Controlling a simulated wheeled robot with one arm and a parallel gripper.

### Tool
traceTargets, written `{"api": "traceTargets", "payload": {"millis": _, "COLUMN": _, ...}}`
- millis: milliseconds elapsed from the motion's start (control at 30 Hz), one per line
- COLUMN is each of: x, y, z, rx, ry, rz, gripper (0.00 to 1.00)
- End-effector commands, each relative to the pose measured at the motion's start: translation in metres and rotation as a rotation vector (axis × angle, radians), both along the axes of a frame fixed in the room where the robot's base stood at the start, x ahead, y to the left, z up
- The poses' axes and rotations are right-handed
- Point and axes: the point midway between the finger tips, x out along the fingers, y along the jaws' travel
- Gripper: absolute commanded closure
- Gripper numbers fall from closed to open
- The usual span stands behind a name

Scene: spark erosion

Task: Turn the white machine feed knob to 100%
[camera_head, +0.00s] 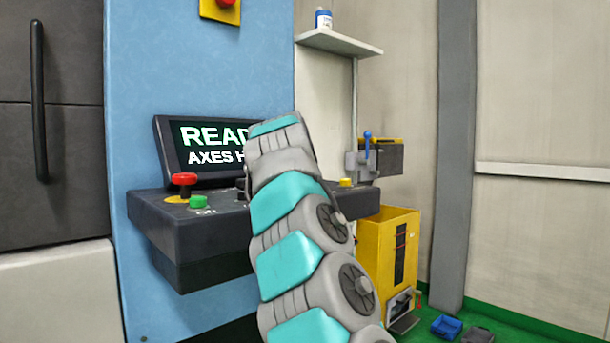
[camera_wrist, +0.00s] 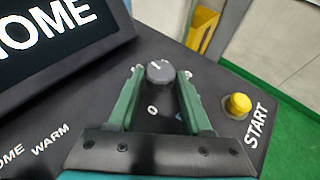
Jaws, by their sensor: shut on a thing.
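In the wrist view a round grey knob (camera_wrist: 160,71) with a short white pointer line stands on the dark control panel (camera_wrist: 95,112). The pointer line lies toward the knob's upper left side. My gripper (camera_wrist: 161,76) has its two green fingers on either side of the knob and is shut on it. A white "0" is printed on the panel below the knob. Other markings around the knob are partly covered by the fingers and cannot be read. In the head view my arm hides the knob and the gripper.
A yellow button (camera_wrist: 238,104) marked START stands right of my gripper. A tilted screen (camera_head: 205,148) stands behind the panel. A red mushroom button (camera_head: 185,181) and a green button (camera_head: 198,201) are on its left. A yellow bin (camera_head: 378,255) stands beyond the panel.

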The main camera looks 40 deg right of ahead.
Motion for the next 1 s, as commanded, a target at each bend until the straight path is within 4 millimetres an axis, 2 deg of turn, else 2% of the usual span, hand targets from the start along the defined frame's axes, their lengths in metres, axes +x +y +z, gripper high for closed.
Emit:
{"api": "traceTargets", "payload": {"millis": 800, "x": 0.0004, "y": 0.0012, "z": 0.0018, "rx": -0.003, "ry": -0.001, "rz": -0.053, "gripper": 1.0}}
{"api": "traceTargets", "payload": {"millis": 833, "x": 0.0005, "y": 0.0012, "z": 0.0018, "rx": -0.003, "ry": -0.001, "rz": -0.053, "gripper": 0.48}}
{"api": "traceTargets", "payload": {"millis": 1000, "x": 0.0006, "y": 0.0013, "z": 0.0012, "rx": -0.002, "ry": 0.001, "rz": -0.053, "gripper": 0.29}}
